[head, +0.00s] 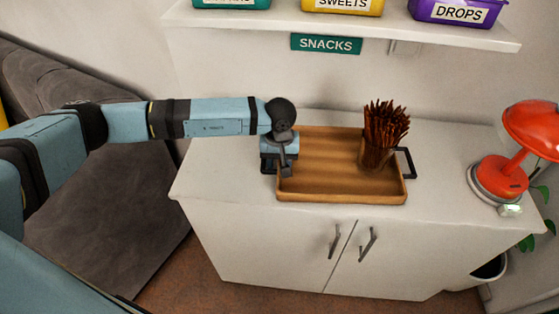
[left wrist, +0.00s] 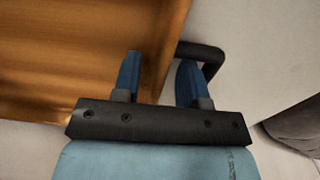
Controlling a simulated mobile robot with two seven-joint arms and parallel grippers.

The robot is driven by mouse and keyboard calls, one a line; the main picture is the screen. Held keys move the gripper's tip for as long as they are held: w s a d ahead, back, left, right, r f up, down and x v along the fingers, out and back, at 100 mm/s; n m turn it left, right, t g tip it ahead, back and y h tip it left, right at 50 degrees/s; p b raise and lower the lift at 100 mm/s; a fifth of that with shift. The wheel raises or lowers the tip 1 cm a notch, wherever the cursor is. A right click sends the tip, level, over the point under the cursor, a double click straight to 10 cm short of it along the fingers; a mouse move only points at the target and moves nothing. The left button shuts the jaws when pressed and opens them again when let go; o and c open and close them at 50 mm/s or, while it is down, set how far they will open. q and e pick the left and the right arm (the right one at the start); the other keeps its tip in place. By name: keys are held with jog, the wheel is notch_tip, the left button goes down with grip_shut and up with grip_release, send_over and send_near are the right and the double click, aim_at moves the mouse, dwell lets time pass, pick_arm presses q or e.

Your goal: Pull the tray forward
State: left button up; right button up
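The brown wooden tray (head: 330,183) lies on the white cabinet top, with a dark handle at each short end. Its right handle (head: 406,162) shows clearly in the head view. My left gripper (head: 281,168) points down at the tray's left end and hides most of the left handle there. In the left wrist view its two blue fingers (left wrist: 158,78) stand apart, one over the tray's wood and one beside the dark left handle (left wrist: 207,52). The tray's edge shows between them; I cannot tell whether they touch it. My right gripper is not in view.
A brown cup of dark sticks (head: 378,155) stands in the tray's right part. A red lamp (head: 500,175) stands at the cabinet's right end. A shelf (head: 340,24) with labelled bins hangs above. The white cabinet top (head: 222,180) is clear left of the tray.

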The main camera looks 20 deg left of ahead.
pick_arm(q)
notch_tip(320, 180, up, 14)
jog(key=b, duration=0.1)
dwell(0.4)
jog(key=shift+f, duration=0.1)
